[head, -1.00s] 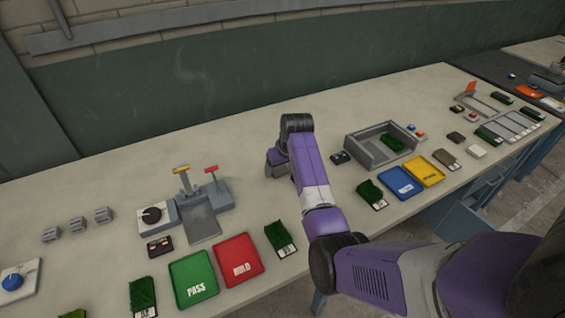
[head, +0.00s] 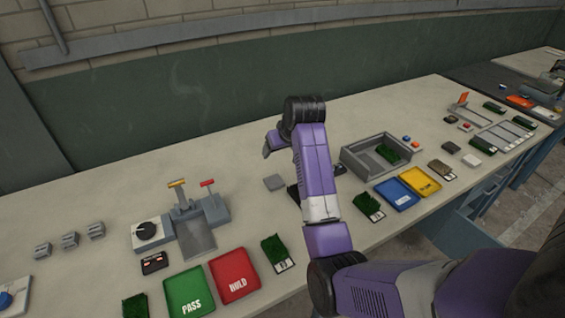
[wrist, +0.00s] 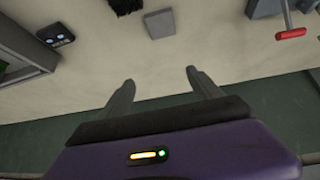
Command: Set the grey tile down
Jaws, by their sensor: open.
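The grey tile (head: 274,182) lies flat on the bench, just left of my forearm in the head view. It also shows in the wrist view (wrist: 160,23), lying on the bare bench top beyond my fingertips, with nothing touching it. My gripper (wrist: 160,78) is open, its two fingers spread and nothing between them. In the head view my gripper (head: 268,148) is at the far end of the arm, above the back of the bench, and its fingers are mostly hidden by the wrist.
A press-like fixture with a red handle (head: 207,183) stands left of the tile. A grey open box (head: 352,166) stands to the right, behind blue (head: 397,195) and yellow trays. Green (head: 190,293) and red (head: 234,276) trays lie in front.

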